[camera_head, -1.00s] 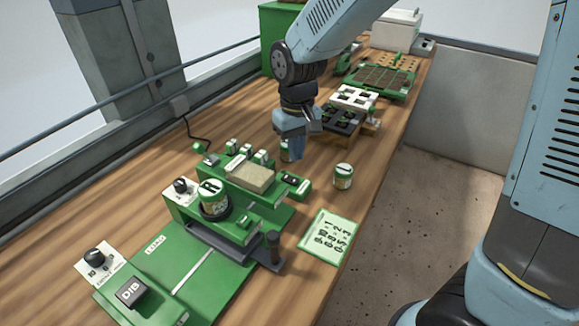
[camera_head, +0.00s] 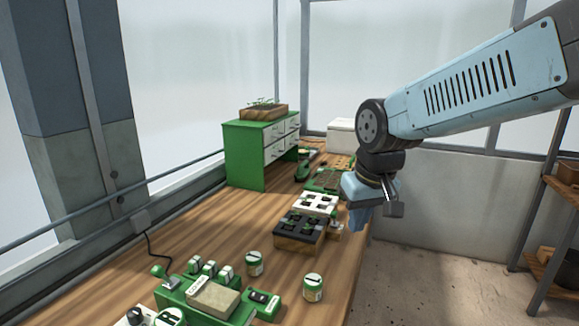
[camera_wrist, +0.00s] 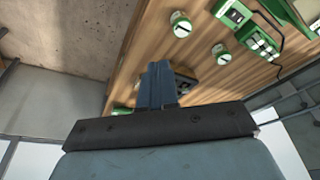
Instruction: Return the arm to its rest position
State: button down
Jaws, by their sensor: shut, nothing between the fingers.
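My gripper (camera_head: 358,215) is shut and empty. In the head view it hangs fingers-down at the end of my blue arm, at the right edge of the wooden bench (camera_head: 185,240), beside the seedling trays. In the wrist view my gripper (camera_wrist: 158,72) shows as two blue fingers together, with the bench and the concrete floor beyond. Nothing is between the fingers, and they appear clear of everything on the bench.
A black tray (camera_head: 300,228) and a white tray (camera_head: 316,203) lie left of my gripper. Two jars (camera_head: 313,287) (camera_head: 254,263) and a green seeder (camera_head: 203,305) stand nearer. A green drawer cabinet (camera_head: 243,158) stands behind. The floor at right is clear before a wooden shelf (camera_head: 555,245).

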jog(key=s+d+r+m+t+h, duration=0.1)
jog(key=s+d+r+m+t, duration=0.1)
jog(key=s+d, duration=0.6)
notch_tip(320, 180, up, 2)
jog(key=shift+s+d+r+m+t, duration=0.15)
jog(key=shift+s+d+m+t, duration=0.35)
jog(key=shift+d, duration=0.55)
jog(key=shift+w, duration=0.25)
